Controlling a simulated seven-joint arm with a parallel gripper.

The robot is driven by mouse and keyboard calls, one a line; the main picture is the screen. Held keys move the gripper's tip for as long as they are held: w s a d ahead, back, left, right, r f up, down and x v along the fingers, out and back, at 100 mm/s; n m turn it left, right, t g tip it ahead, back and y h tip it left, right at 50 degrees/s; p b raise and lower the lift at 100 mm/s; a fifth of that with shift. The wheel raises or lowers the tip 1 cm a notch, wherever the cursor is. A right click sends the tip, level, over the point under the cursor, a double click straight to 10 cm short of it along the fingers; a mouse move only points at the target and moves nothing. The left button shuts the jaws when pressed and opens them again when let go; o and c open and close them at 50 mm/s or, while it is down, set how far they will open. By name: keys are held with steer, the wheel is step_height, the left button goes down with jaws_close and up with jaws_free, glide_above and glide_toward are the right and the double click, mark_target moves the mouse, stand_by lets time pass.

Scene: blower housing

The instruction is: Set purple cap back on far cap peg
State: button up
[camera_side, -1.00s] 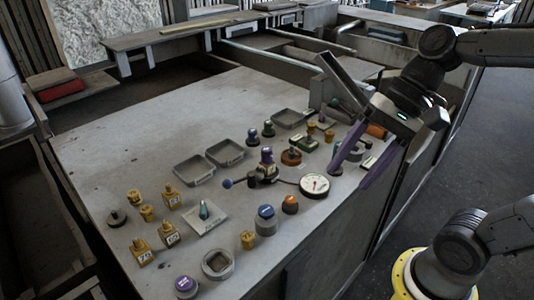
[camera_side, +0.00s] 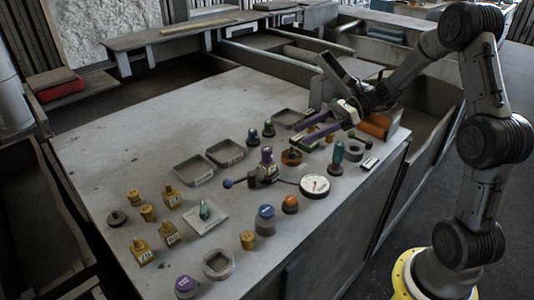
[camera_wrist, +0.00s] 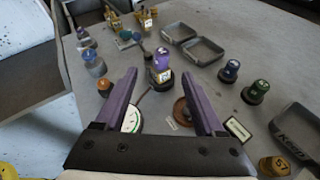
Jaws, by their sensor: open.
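A purple-topped piece (camera_side: 267,154) stands upright on the dark central fixture beside the dial gauge. It also shows in the wrist view (camera_wrist: 161,62), beyond my fingertips. A second purple cap (camera_side: 186,283) sits on a grey round base at the table's near corner. I cannot tell from the frames which is the task's cap. A dark blue-capped peg (camera_side: 252,137) and a dark green-capped peg (camera_side: 268,129) stand behind the fixture; which peg is the far cap peg is unclear. My gripper (camera_side: 299,134) is open and empty above the table, its purple fingers apart.
The dial gauge (camera_side: 314,185) lies right of the fixture. Grey trays (camera_side: 193,170) stand behind it. Several brass weights (camera_side: 141,251) stand at left. A blue-capped cylinder (camera_side: 266,218), an orange knob (camera_side: 290,204) and a teal-topped post (camera_side: 338,154) stand near the front edge.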

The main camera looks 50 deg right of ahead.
mark_target(268, 148)
steer(key=shift+x, duration=5.75)
steer(key=shift+w+d, duration=0.1)
steer(key=shift+w, duration=0.05)
steer(key=shift+c, duration=0.2)
jaws_close()
